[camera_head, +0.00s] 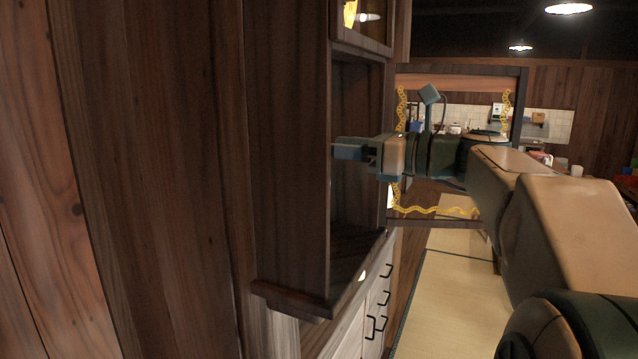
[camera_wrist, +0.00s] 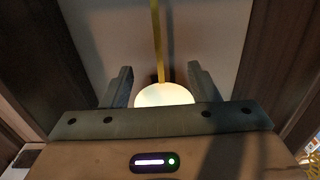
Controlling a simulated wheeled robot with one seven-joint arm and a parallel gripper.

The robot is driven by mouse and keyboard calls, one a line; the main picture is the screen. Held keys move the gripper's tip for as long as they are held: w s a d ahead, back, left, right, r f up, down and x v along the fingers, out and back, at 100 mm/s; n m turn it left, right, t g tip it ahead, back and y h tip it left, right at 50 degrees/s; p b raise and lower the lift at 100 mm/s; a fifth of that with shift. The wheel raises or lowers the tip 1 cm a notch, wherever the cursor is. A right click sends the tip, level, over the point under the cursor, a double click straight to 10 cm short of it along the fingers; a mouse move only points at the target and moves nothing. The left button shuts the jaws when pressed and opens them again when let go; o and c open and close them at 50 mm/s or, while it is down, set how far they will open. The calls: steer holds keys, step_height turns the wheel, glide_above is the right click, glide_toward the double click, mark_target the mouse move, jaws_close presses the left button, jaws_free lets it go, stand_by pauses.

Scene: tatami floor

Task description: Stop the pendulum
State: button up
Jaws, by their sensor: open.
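The pendulum shows in the wrist view as a thin yellow rod (camera_wrist: 157,40) with a pale round bob (camera_wrist: 164,95) at its lower end. The bob lies between the two fingers of my gripper (camera_wrist: 160,84), with a visible gap on either side. The lower part of the bob is hidden behind my gripper's body. My gripper is open. In the head view my gripper (camera_head: 352,148) reaches left into the open niche of a dark wooden cabinet (camera_head: 290,150).
The niche's dark side walls stand left and right in the wrist view. A ledge (camera_head: 290,300) juts out below the niche, above pale drawers (camera_head: 375,310) with black handles. A glazed panel (camera_head: 362,18) is above. Open tatami floor (camera_head: 455,300) lies to the right.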

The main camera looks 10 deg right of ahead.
steer(key=v, duration=0.6)
steer(key=shift+p, duration=0.45)
